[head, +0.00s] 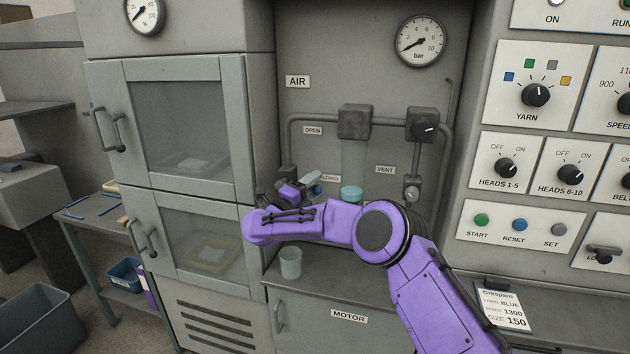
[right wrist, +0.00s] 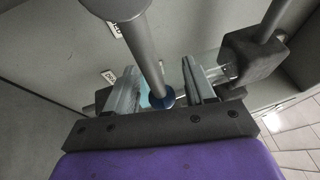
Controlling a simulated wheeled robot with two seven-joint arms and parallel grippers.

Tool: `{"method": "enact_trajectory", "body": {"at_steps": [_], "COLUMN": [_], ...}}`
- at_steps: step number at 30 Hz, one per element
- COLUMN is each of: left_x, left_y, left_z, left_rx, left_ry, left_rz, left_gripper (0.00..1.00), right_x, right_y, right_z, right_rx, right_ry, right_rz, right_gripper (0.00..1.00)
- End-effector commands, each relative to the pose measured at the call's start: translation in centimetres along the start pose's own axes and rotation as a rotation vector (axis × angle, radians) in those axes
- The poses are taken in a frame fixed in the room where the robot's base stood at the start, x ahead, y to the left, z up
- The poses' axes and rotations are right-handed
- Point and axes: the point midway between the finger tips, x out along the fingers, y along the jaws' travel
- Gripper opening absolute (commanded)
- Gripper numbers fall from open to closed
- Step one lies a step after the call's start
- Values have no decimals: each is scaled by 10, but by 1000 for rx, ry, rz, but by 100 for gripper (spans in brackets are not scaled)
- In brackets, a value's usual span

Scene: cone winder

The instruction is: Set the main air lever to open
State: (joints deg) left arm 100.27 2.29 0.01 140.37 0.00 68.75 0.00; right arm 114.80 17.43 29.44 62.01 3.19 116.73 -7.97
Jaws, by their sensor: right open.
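The main air lever (right wrist: 147,55) is a grey rod with a blue end. In the right wrist view it runs down from a round grey hub and its end lies between my right gripper's (right wrist: 163,88) two fingers. The fingers are apart, one on each side; I cannot tell whether either touches it. In the head view the lever (head: 310,179) slants near the CLOSED label (head: 330,178), below the OPEN label (head: 313,130). My right gripper (head: 300,192) partly hides it and the valve. My left gripper is not in view.
A bowl with teal contents (head: 352,193) hangs just right of the gripper. The vent valve (head: 412,190) and pipes stand further right. A cup (head: 290,262) stands on the ledge below my arm. A glass-doored cabinet (head: 180,130) is at left, control panels at right.

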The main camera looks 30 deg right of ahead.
Motion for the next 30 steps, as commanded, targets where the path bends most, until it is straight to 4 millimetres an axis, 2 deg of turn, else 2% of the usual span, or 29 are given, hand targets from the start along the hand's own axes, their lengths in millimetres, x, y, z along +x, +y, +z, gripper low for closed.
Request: {"method": "enact_trajectory", "body": {"at_steps": [3,10,15,23,30], "left_x": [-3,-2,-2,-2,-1], "left_y": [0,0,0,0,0], "left_z": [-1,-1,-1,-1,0], "left_rx": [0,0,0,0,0], "left_ry": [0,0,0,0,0], "left_rz": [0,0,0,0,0], "left_gripper": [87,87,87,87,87], "right_x": [8,8,8,8,9], "right_y": [0,1,1,0,-10], "right_z": [0,0,-1,0,2], "right_rx": [-1,-1,-1,-14,-101], "right_ry": [1,0,0,-3,-24], "right_rz": [1,0,0,-6,-44], "right_gripper": [54,54,0,0,0]}}
